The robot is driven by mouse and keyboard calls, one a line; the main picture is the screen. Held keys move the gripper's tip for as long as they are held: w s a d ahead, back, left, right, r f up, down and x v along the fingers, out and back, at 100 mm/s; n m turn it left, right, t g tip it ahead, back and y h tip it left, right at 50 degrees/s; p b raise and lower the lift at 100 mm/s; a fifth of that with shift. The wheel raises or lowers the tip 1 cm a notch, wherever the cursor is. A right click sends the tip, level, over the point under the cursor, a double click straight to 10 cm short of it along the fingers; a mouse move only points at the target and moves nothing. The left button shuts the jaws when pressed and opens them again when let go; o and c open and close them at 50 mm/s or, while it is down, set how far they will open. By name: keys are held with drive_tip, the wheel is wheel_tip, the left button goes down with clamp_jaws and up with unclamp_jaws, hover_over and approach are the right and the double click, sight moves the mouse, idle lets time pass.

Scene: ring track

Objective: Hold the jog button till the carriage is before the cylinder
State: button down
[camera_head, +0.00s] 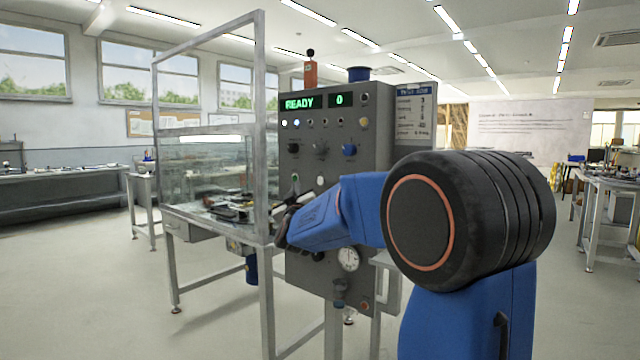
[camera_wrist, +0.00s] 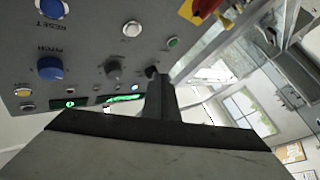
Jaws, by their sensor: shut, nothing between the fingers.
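The grey control panel (camera_head: 335,125) stands in the middle of the head view, with several buttons and knobs. A white button (camera_head: 320,182) and a green button (camera_head: 295,177) sit low on it. They also show in the wrist view, the white button (camera_wrist: 132,28) and the green button (camera_wrist: 172,43). I cannot read which is the jog button. My gripper (camera_wrist: 152,73) is shut and empty, its tip close to the panel by a dark knob; contact cannot be told. In the head view my arm hides part of the panel. The carriage and cylinder cannot be made out among the dark parts (camera_head: 232,210) behind the glass.
The panel display (camera_head: 315,102) reads READY and 0. A framed glass enclosure (camera_head: 205,165) stands left of the panel, its metal post close to my arm. A red and yellow switch (camera_wrist: 200,10) shows in the wrist view. Floor on the left is open.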

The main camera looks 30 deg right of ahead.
sight(321, 181)
drive_tip(key=shift+w+d, duration=0.5)
drive_tip(key=shift+d, duration=0.85)
drive_tip(key=shift+w+d, duration=0.5)
drive_tip(key=shift+d, duration=0.9)
drive_tip(key=shift+w+d, duration=0.5)
drive_tip(key=shift+d, duration=0.85)
drive_tip(key=shift+d, duration=0.2)
drive_tip(key=shift+w+d, duration=0.15)
drive_tip(key=shift+d, duration=0.05)
drive_tip(key=shift+w+d, duration=0.15)
drive_tip(key=shift+d, duration=0.25)
drive_tip(key=shift+a, duration=0.1)
idle(2.0)
drive_tip(key=shift+s+a, duration=0.3)
drive_tip(key=shift+a, duration=0.4)
drive_tip(key=shift+a, duration=0.1)
